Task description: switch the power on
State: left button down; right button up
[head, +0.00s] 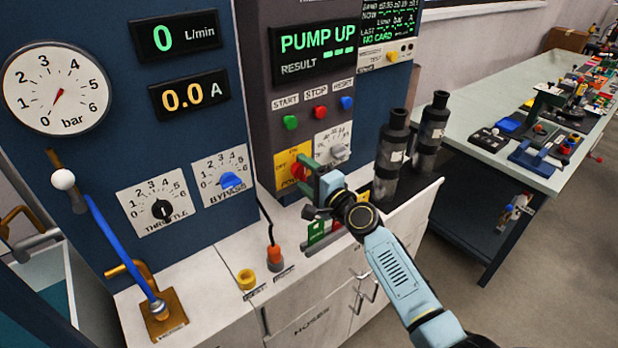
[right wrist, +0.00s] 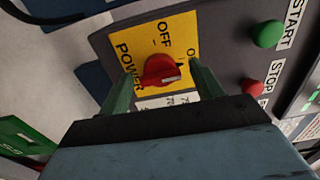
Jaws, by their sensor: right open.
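The red power switch (head: 298,170) is a knob on a yellow plate on the dark control panel, partly hidden by my gripper in the head view. In the right wrist view the red knob (right wrist: 161,70) sits on the yellow plate (right wrist: 180,32) marked POWER and OFF; another label is partly hidden by a finger. My right gripper (head: 308,182) is open at the plate. In the right wrist view its green fingers (right wrist: 160,88) stand on either side of the knob, with gaps visible. My left gripper is not in view.
Green START (head: 290,122), red STOP (head: 320,112) and blue RESET (head: 346,102) buttons sit above the plate. A grey selector knob (head: 339,151) is close on the right. Two dark cylinders (head: 392,150) stand on the cabinet. The display (head: 316,45) reads PUMP UP.

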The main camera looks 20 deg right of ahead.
jog(key=shift+s+d, duration=0.25)
jog(key=shift+s, duration=0.25)
jog(key=v, duration=1.2)
jog(key=shift+s, duration=0.15)
